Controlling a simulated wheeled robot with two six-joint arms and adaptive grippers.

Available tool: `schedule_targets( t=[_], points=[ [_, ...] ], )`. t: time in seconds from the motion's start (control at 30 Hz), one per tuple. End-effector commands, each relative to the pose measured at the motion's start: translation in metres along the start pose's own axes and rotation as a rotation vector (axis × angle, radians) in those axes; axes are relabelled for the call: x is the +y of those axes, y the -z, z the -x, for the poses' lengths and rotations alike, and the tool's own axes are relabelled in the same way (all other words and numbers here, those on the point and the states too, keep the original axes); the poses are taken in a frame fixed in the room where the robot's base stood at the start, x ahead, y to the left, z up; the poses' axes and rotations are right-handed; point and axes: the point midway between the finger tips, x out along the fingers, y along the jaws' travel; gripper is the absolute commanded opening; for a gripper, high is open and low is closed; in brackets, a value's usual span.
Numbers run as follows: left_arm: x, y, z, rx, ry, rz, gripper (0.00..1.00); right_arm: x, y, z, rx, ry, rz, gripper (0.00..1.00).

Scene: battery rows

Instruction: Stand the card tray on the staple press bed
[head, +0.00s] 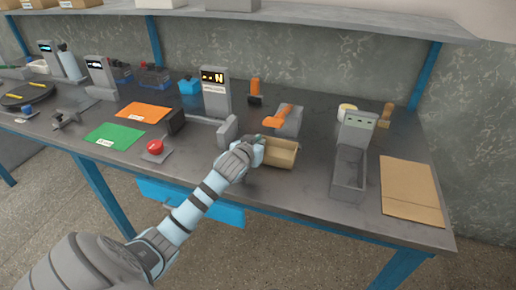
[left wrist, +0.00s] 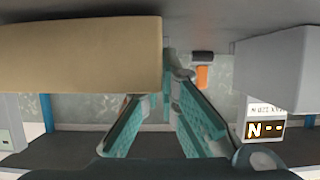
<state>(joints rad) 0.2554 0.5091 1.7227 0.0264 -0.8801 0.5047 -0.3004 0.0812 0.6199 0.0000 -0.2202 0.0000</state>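The tan card tray (head: 283,159) stands upright on the bench near its front edge. It fills the upper left of the left wrist view (left wrist: 80,65). My left gripper (head: 259,147) is at the tray's left end; the head view does not show clearly whether they touch. In the left wrist view its teal fingers (left wrist: 165,95) are apart, with no object seen between them. A grey machine (head: 348,165) with an upright head and a long bed stands right of the tray. A grey device with an orange lever (head: 285,119) stands behind the tray. No readable label identifies the staple press.
A display unit showing N (head: 215,92) stands behind left, with a grey arm beside it. A red button (head: 155,147) and green and orange mats lie left. A flat brown cardboard sheet (head: 411,190) lies right. Bare bench separates the tray and the grey machine.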

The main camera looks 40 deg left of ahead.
Motion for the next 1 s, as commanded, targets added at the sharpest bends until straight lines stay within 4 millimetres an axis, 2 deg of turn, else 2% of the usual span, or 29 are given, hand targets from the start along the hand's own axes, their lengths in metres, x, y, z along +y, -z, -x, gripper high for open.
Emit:
schedule_targets(
  t=[0.03, 0.17, 0.33, 0.67, 0.83, 1.0],
  points=[
    [0.0, -0.006, -0.002, 0.0, -0.001, 0.0, 0.0, 0.0, 0.0, -0.004, 0.0, 0.0, 0.0, 0.4],
    [0.0, -0.004, -0.001, 0.001, 0.0, 0.0, 0.0, 0.0, 0.0, -0.002, 0.0, 0.0, 0.0, 0.4],
    [0.0, -0.004, -0.001, 0.001, 0.0, 0.0, 0.25, 0.0, 0.0, -0.002, 0.001, 0.0, 0.0, 0.4],
    [-0.001, -0.004, 0.001, 0.001, 0.0, 0.0, 0.25, -0.001, 0.0, -0.001, 0.001, 0.001, 0.0, 0.4],
    [-0.001, -0.002, 0.022, 0.001, 0.001, -0.004, 0.25, -0.001, 0.001, 0.008, 0.001, 0.001, -0.001, 0.4],
    [0.0, -0.001, 0.062, 0.002, -0.001, -0.004, 0.25, 0.0, 0.003, 0.021, 0.001, 0.002, -0.001, 0.4]
  ],
)
